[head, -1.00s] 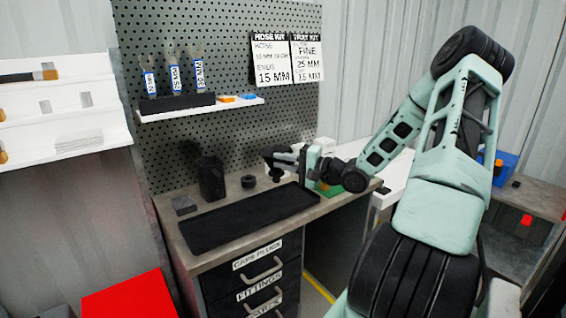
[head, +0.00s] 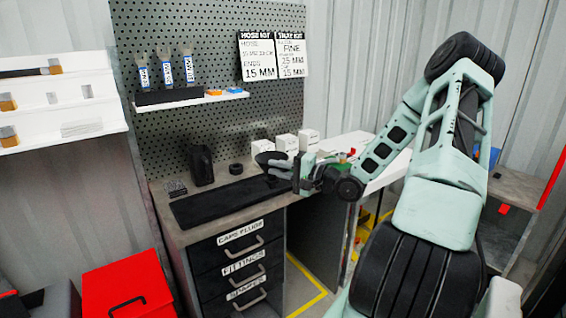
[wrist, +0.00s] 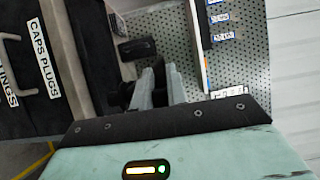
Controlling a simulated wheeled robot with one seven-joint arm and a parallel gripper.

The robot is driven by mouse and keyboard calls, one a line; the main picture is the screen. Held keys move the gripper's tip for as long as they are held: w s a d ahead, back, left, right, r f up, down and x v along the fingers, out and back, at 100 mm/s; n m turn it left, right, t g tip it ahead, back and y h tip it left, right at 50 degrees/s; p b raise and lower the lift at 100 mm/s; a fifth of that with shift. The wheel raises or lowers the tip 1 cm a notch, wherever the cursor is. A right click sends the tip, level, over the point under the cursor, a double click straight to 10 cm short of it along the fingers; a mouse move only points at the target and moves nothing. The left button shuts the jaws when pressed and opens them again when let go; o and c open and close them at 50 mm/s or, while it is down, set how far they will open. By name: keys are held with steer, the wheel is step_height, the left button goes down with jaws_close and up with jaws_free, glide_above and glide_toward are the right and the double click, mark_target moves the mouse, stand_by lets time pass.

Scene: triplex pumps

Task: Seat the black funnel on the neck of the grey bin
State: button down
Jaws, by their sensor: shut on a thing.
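The black funnel (head: 268,159) is in my gripper (head: 298,171), tilted, with its wide mouth to the upper left. My gripper is shut on it in the air, in front of the right part of the workbench in the head view. In the wrist view my two fingers (wrist: 155,88) point up the picture, and a dark shape at their left seems to be the funnel (wrist: 121,94). I cannot make out a grey bin with a neck; a dark grey box (head: 60,301) shows partly at the lower left of the head view.
The workbench carries a black mat (head: 222,202), a black can (head: 201,165), a black ring (head: 236,168) and white boxes (head: 286,143). Drawers (head: 240,262) are below. A red box (head: 128,284) stands on the left.

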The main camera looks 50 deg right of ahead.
steer(key=a+f+m+h, duration=0.1)
steer(key=a+f+h, duration=0.1)
steer(key=a+f, duration=0.7)
steer(key=w+a+f+m+h, duration=0.1)
steer(key=a+f+m+h, duration=0.1)
steer(key=a+f, duration=0.7)
steer(key=a, duration=0.4)
steer(key=shift+a, duration=0.35)
steer(key=shift+w+a+t, duration=0.1)
steer(key=shift+t, duration=0.2)
